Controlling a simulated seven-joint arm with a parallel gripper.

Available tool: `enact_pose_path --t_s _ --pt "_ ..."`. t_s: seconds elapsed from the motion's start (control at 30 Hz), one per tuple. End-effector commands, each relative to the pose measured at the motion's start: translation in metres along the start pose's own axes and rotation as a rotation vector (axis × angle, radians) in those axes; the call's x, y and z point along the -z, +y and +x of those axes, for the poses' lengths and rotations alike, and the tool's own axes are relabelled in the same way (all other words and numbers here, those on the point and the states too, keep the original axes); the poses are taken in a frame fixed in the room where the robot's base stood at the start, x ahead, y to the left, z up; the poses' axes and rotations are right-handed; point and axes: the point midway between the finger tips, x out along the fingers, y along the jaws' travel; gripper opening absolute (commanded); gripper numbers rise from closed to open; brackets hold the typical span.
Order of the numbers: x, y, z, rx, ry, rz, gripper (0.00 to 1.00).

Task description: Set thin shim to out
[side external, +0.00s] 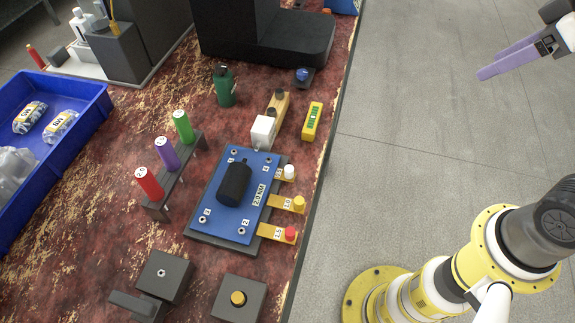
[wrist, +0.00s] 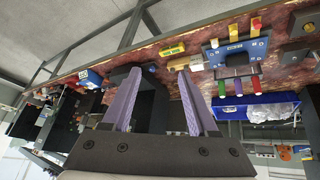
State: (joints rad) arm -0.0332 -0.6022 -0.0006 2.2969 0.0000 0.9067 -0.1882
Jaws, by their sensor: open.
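Three yellow shim tabs stick out from the right edge of a blue plate (side external: 222,222) on a dark base. The top one, the thin shim (side external: 282,172), seems marked 0.5 and has a white knob. The middle shim (side external: 286,203) is marked 1.0 and has a yellow knob. The lowest shim (side external: 277,233) is marked 1.5 and has a red knob. My gripper (side external: 482,74) is open and empty, with purple fingers, far to the right of the table. In the wrist view my gripper (wrist: 158,88) is well away from the blue plate (wrist: 248,46).
A black knob (side external: 234,184) stands on the plate. A white block (side external: 263,132) and a yellow level (side external: 312,121) lie near the top shim. Red, purple and green handles stand in a rack (side external: 157,210). A blue bin (side external: 98,100) is at left.

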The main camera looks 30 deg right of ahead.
Motion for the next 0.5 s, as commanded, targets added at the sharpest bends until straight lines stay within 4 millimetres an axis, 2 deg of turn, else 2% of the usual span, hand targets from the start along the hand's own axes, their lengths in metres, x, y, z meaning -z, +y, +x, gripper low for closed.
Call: enact_pose_path --t_s 0.03,0.17,0.27,0.4,0.5 --pt "0.017 -0.002 0.004 0.013 -0.012 -0.039 0.59" --pt "0.059 -0.009 0.020 0.045 -0.043 -0.139 0.59" --pt "0.090 -0.020 0.040 0.076 -0.073 -0.221 0.59" --pt "0.127 -0.043 0.077 0.119 -0.122 -0.331 0.59" --pt "0.147 -0.065 0.109 0.151 -0.161 -0.405 0.59"
